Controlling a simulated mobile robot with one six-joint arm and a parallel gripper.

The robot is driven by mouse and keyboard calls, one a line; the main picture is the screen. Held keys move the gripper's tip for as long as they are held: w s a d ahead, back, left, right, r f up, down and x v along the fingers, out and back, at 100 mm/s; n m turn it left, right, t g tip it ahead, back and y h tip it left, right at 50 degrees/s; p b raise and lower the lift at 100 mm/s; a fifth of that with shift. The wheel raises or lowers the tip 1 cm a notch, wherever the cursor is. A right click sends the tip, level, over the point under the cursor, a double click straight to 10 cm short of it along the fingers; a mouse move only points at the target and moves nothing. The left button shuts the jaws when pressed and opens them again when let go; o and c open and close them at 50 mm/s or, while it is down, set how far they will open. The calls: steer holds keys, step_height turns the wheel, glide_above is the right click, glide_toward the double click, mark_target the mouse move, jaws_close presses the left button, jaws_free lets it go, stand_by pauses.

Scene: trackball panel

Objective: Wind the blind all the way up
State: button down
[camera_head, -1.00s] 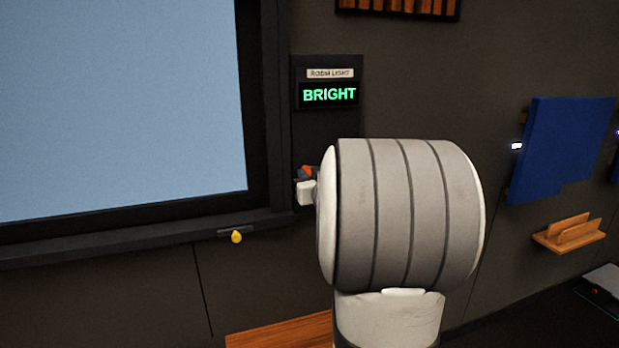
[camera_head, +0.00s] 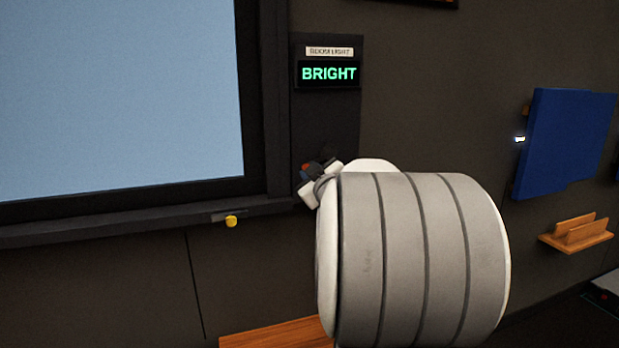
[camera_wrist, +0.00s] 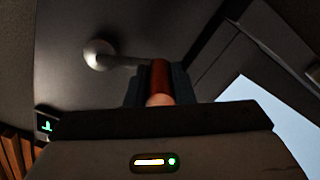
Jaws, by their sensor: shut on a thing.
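The blind's crank has a red-brown handle (camera_wrist: 159,80) standing between my gripper's dark fingers in the wrist view. A thin arm links it to a pale round hub (camera_wrist: 98,54) on the dark panel. My gripper (camera_wrist: 158,92) is shut on this handle. In the head view a bit of the orange-red handle (camera_head: 307,167) shows beside my gripper (camera_head: 318,172); my arm hides most of the crank. The window (camera_head: 115,100) shows an even pale blue pane, with no blind edge that I can make out. The display (camera_head: 329,74) reads BRIGHT in green under a ROOM LIGHT label.
A dark sill (camera_head: 120,230) runs under the window, with a small yellow knob (camera_head: 231,221) on it. A blue panel (camera_head: 565,140) and a wooden holder (camera_head: 577,233) are on the wall at right. A wooden surface (camera_head: 280,334) lies below.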

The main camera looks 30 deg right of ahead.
stand_by(0.4)
steer(key=c, duration=1.3)
jaws_free()
steer(key=shift+o, duration=0.2)
steer(key=shift+s, duration=0.1)
steer(key=v, duration=0.7)
steer(key=shift+s+p, duration=0.3)
steer(key=shift+p, duration=0.05)
steer(key=shift+a, duration=0.1)
